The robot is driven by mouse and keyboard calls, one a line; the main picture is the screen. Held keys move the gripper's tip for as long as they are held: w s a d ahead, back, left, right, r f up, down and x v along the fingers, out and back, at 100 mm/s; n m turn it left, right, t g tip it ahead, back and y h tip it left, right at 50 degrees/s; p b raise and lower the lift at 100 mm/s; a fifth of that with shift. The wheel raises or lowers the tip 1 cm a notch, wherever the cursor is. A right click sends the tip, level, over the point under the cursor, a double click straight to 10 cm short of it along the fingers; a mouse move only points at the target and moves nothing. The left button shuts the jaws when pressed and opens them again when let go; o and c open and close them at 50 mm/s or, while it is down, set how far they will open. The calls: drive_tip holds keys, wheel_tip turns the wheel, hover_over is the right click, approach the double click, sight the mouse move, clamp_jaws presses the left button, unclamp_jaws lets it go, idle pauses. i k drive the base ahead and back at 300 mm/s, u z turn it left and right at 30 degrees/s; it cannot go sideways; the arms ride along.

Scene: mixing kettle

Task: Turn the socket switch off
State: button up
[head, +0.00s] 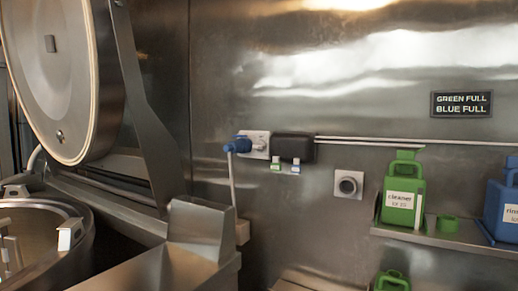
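A grey socket box (255,136) is fixed on the steel wall, right of the kettle. A blue plug (237,146) sits at its left side, with a pale cable (232,180) hanging down from it. A small round part, which may be the switch, shows on the socket's front; its position is too small to tell. My gripper is not in view.
A dark box (293,148) with green and blue tags is right of the socket. The kettle (75,235) with raised lid (50,70) fills the left. A shelf (440,238) at right holds a green cleaner jug (402,180) and a blue jug (502,205). A wall outlet (348,185) is between.

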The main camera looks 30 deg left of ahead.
sight(261, 147)
drive_tip(key=k, duration=1.1)
drive_tip(key=z, duration=0.15)
drive_tip(key=i, duration=0.8)
drive_tip(key=u, duration=1.05)
drive_tip(key=i, duration=0.85)
drive_tip(key=u, duration=0.85)
